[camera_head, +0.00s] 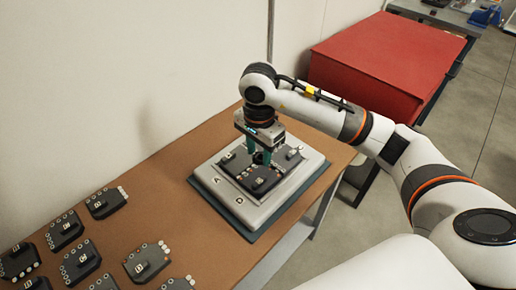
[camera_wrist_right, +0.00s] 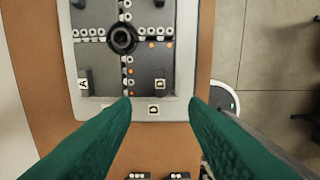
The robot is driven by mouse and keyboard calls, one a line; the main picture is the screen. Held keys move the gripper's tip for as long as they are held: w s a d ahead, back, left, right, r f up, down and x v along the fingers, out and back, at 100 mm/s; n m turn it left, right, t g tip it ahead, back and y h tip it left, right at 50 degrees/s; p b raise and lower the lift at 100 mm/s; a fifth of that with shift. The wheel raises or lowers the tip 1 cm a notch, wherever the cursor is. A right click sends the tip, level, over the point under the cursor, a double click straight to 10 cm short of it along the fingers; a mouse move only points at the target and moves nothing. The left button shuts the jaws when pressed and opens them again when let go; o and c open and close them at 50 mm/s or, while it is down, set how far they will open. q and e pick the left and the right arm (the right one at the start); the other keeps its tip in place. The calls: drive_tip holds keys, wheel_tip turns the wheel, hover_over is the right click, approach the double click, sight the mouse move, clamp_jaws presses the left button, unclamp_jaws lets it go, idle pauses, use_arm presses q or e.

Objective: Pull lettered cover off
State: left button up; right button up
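A pale square housing (camera_head: 228,208) on a dark base holds dark covers around a central round hub (camera_wrist_right: 123,39). Letters A (camera_head: 217,181) and D (camera_head: 240,201) show on its near rim. The D label also shows in the right wrist view (camera_wrist_right: 156,110), close to a dark cover (camera_wrist_right: 150,66) with a raised block. My right gripper (camera_head: 259,153) is over the housing, pointing down. Its green fingers (camera_wrist_right: 160,103) are apart, with nothing between their tips; the D label lies just below that gap. I cannot tell its height above the cover. My left gripper is not in view.
Several loose dark lettered covers (camera_head: 106,203) lie on the brown table (camera_head: 165,180) at the left. A red box (camera_head: 385,65) stands behind my right arm. A wall (camera_head: 110,80) runs along the table's back. Bare table lies between the loose covers and the housing.

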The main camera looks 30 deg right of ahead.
sight(258, 181)
wheel_tip(258, 181, down, 10)
drive_tip(key=p, duration=0.2)
drive_tip(key=shift+s+a+p, duration=0.1)
drive_tip(key=shift+p, duration=0.3)
drive_tip(key=shift+f, duration=0.8)
clamp_jaws()
idle(1.1)
